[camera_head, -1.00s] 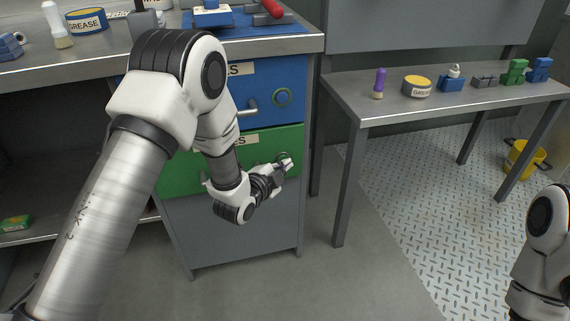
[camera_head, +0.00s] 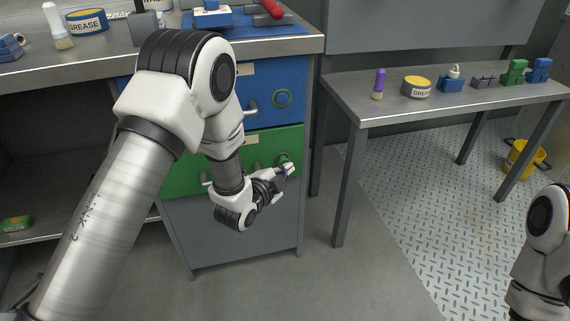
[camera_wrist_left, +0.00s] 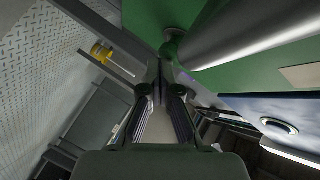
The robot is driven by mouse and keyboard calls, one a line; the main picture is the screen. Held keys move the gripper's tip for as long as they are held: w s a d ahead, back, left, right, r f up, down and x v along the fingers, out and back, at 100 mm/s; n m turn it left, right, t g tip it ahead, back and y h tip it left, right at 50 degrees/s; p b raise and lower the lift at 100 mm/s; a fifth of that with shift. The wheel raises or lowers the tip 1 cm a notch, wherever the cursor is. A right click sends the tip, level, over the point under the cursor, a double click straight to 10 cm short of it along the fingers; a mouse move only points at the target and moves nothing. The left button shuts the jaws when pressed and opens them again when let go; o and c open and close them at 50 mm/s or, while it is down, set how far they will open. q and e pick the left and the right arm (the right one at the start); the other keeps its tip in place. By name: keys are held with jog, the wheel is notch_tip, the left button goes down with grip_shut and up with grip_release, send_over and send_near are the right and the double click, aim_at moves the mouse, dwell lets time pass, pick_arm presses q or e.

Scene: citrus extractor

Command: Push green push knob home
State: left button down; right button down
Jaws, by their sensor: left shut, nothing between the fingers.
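The green push knob (camera_head: 283,158) is a round ring on the right part of the green drawer front (camera_head: 262,145). Its lower part is covered by my left gripper. My left gripper (camera_head: 288,169) is shut and empty, just below and in front of the knob; I cannot tell whether it touches it. In the left wrist view the shut fingers (camera_wrist_left: 165,80) point toward the green front (camera_wrist_left: 145,22). A round piece (camera_wrist_left: 173,36) shows beyond them beside a thick grey bar (camera_wrist_left: 250,32); I cannot tell whether it is the knob. My right gripper is out of view.
Above is a blue drawer (camera_head: 272,75) with a similar knob (camera_head: 282,98) and a bar handle (camera_head: 251,108). A side table (camera_head: 445,101) with small items stands to the right. A yellow bucket (camera_head: 524,160) is on the floor. The floor before the cabinet is clear.

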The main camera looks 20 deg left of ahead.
pick_arm(q)
jog(key=shift+s+d, duration=0.4)
jog(key=shift+s, duration=0.25)
jog(key=s+d, duration=0.1)
jog(key=s, duration=0.1)
jog(key=s+d, duration=0.2)
jog(key=shift+s+p, duration=0.1)
jog(key=shift+p, duration=0.3)
